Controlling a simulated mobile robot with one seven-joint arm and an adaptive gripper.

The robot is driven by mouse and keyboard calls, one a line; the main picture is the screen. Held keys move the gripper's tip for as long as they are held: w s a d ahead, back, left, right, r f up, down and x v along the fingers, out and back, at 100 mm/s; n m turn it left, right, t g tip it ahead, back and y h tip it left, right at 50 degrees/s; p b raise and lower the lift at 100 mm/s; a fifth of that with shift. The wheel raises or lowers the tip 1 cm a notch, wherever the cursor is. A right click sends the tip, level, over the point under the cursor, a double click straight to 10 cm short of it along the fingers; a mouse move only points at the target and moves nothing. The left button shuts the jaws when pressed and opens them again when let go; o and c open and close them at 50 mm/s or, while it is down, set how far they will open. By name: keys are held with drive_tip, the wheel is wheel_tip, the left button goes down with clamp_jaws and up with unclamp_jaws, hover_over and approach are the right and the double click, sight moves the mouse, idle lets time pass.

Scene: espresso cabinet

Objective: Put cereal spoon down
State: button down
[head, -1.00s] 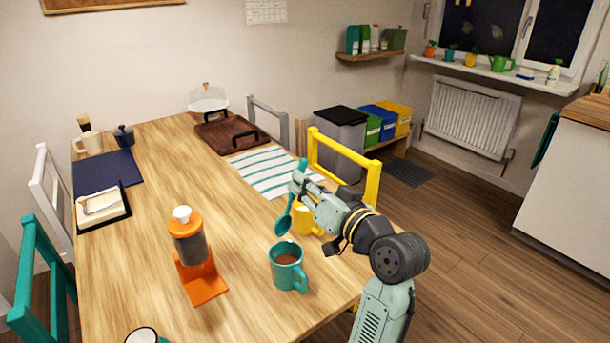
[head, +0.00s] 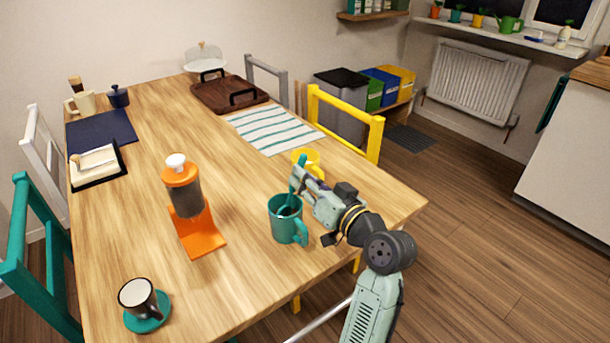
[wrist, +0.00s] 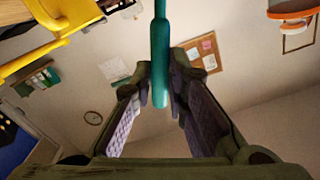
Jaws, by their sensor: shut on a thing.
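My gripper (head: 299,180) is shut on the teal cereal spoon (head: 302,164) and holds it by the handle above the table's right side. The handle also runs between the two fingers in the wrist view (wrist: 161,50). The spoon is steep and slightly tilted. Its lower end is at the opening of the teal mug (head: 285,228) and seems to be inside it; the bowl of the spoon is mostly hidden. The mug stands upright on the wooden table (head: 245,262), its handle towards the right.
An orange dispenser (head: 184,195) is left of the teal mug. A dark cup (head: 138,298) sits on a teal saucer (head: 162,317) at the front left. A striped placemat (head: 272,130) lies behind. The table between dispenser and placemat is clear.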

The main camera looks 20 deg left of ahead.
drive_tip(key=shift+f+b, duration=0.5)
drive_tip(key=shift+f, duration=0.5)
drive_tip(key=c, duration=1.5)
unclamp_jaws()
drive_tip(key=v, duration=1)
drive_tip(key=shift+b, duration=0.4)
